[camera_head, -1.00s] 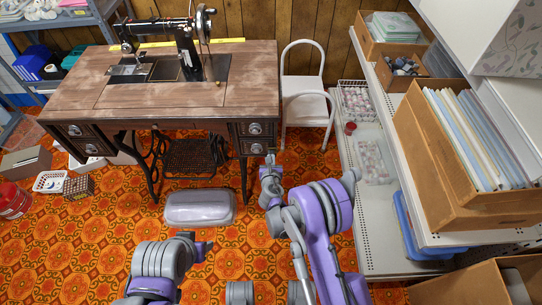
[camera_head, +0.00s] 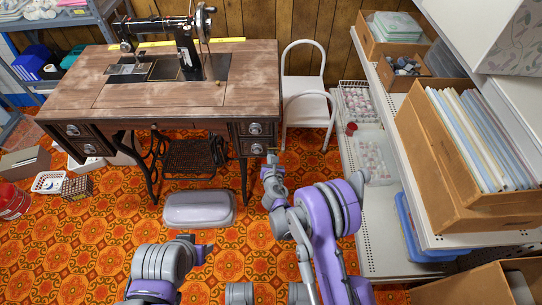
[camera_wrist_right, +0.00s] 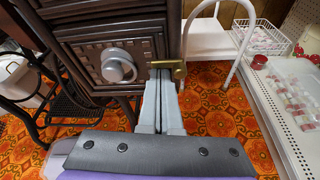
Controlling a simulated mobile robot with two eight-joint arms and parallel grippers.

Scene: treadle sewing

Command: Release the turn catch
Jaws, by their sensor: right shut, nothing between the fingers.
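The sewing table (camera_head: 180,95) carries a black sewing machine (camera_head: 188,50). A small brass turn catch (camera_wrist_right: 168,65) sticks out beside the right drawer stack, next to a drawer front with a round metal knob (camera_wrist_right: 118,66). My right gripper (camera_wrist_right: 160,78) is shut and empty, its grey fingertips right at the catch. I cannot tell whether they touch it. In the head view the right gripper (camera_head: 271,158) is at the table's right front leg. Only part of my left arm shows at the bottom left.
A white step chair (camera_head: 305,105) stands right of the table. A shelf unit (camera_head: 360,210) with boxes and trays runs along the right.

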